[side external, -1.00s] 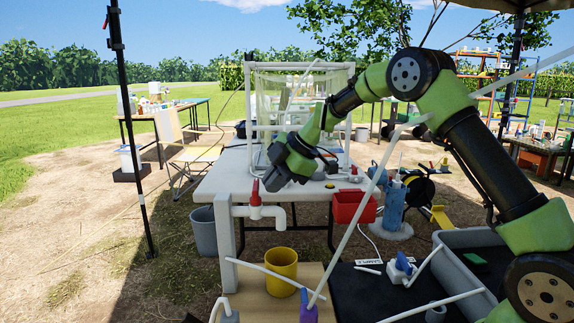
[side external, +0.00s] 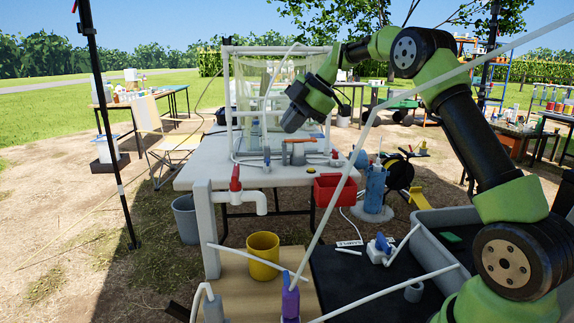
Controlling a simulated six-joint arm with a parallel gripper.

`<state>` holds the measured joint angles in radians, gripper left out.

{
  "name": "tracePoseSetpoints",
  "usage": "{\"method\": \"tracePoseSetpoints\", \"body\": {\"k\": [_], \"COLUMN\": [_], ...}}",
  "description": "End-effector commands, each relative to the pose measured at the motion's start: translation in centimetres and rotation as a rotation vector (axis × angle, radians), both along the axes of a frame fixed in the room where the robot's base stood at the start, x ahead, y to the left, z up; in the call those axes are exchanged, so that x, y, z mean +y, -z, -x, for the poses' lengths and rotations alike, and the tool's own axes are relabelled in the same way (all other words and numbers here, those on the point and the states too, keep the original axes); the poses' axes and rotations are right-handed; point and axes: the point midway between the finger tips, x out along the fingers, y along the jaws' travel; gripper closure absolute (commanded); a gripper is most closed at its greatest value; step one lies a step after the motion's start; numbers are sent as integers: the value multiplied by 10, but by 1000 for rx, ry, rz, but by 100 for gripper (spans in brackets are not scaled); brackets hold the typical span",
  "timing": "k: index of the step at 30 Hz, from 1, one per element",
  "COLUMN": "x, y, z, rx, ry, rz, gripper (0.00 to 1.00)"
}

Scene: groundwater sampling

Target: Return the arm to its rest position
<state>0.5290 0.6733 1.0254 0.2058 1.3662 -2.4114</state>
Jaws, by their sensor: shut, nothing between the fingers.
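My green arm reaches in from the right over the work area. My gripper (side external: 291,122) hangs in the air above the white table (side external: 200,176), pointing down and to the left in front of the netted frame. It is shut and holds nothing that I can see. Its fingertips are small and dark here. It touches nothing visible.
A red-handled tap (side external: 236,186) with a white pipe stands at the table's front edge. Below are a yellow bucket (side external: 262,255), a purple bottle (side external: 290,297) and a grey tray (side external: 425,235). A red bin (side external: 334,188) hangs at the table's right. A long white tube crosses in front.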

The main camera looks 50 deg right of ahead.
Motion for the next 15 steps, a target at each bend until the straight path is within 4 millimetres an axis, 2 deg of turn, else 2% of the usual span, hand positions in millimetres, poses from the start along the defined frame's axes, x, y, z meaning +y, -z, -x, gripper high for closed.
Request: {"method": "tracePoseSetpoints", "body": {"k": [5,8,11,15], "x": [10,33,65,107], "y": [-9,-26,-45,-62], "z": [5,20,46,96], "rx": [17,58,112,182], "ry": [42,148,311,571], "rz": [-20,-69,-146,-275], "gripper": [100,100,100,100]}}
